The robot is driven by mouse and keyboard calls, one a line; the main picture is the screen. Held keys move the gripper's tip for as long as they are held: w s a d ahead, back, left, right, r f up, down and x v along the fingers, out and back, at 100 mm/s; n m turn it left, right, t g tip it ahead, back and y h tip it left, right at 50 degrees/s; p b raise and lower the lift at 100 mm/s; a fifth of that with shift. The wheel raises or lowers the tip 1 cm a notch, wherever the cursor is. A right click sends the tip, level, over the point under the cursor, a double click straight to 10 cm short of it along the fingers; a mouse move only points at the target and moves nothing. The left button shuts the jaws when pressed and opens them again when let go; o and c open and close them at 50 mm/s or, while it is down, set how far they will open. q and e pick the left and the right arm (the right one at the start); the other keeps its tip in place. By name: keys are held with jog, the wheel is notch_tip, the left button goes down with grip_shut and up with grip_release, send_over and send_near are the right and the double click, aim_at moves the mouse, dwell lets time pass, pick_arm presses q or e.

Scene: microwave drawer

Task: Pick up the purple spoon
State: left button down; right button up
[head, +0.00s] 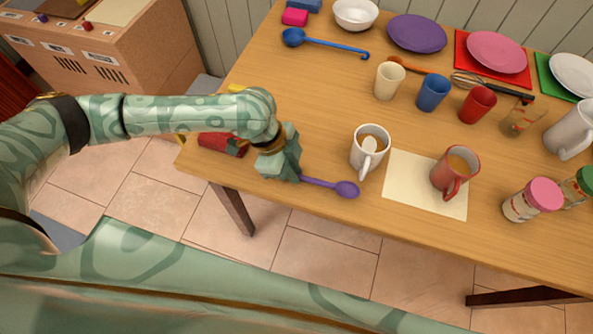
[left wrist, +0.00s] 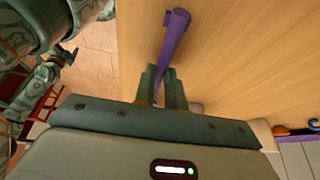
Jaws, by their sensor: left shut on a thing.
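The purple spoon (head: 346,189) is at the table's front edge in the head view, its bowl pointing right, left of the white mug. My left gripper (head: 287,168) is shut on its handle. The left wrist view shows the purple spoon (left wrist: 174,38) running between the two close fingers of the left gripper (left wrist: 165,82) and out past them. Part of the handle is hidden by the fingers. I cannot tell whether the spoon touches the tabletop. What seems to be my right arm shows small at the left of the wrist view; its jaws are too small to read.
A white mug (head: 369,150) stands close to the spoon's bowl. Beyond it are a cream mat (head: 405,183), a red mug (head: 455,172) and jars (head: 532,201). A red object (head: 222,143) lies beside my gripper. Cups, plates and a blue ladle (head: 330,43) stand farther back.

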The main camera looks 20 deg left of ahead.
aim_at(304, 179)
pick_arm(q)
jog(key=r, duration=0.1)
jog(key=r+p, duration=0.2)
jog(key=shift+s+d+r, duration=0.25)
jog(key=shift+r, duration=0.1)
jog(key=s+d+r+p, duration=0.6)
jog(key=s+d+r, duration=0.1)
jog(key=s, duration=0.4)
jog(key=shift+d+r, duration=0.3)
jog(key=shift+r, duration=0.4)
pick_arm(e)
notch_tip(304, 179, up, 9)
jog(key=w, duration=0.2)
jog(key=shift+w+f+t, duration=0.2)
jog(key=shift+w+t, duration=0.1)
